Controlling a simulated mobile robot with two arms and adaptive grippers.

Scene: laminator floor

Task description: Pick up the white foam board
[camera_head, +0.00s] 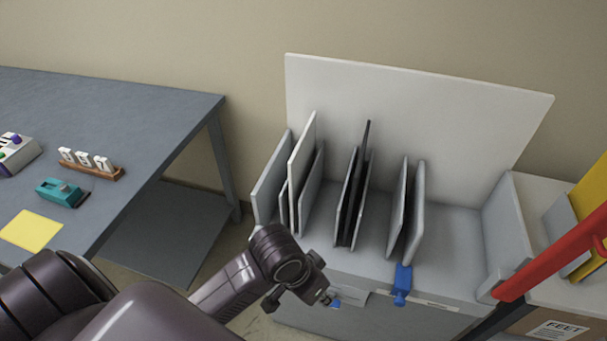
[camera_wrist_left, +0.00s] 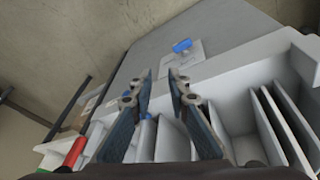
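The white foam board (camera_head: 303,165) stands upright in the left slot of a grey rack (camera_head: 445,240), between grey dividers, and rises above them. In the left wrist view, thin pale panels stand at the right, and the white board (camera_wrist_left: 285,130) appears to be among them. My left gripper (camera_head: 300,291) is in front of the rack's lower left front, below the board and apart from it. In the wrist view its two fingers (camera_wrist_left: 162,84) are spread with a gap and nothing between them. My right gripper is not in view.
A dark board (camera_head: 364,140) stands in the middle slot. The right slot looks empty. A blue clip (camera_head: 402,284) is on the rack's front. A large pale panel (camera_head: 420,120) rises behind. A red bar (camera_head: 555,260) is at right, a grey table (camera_head: 110,110) at left.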

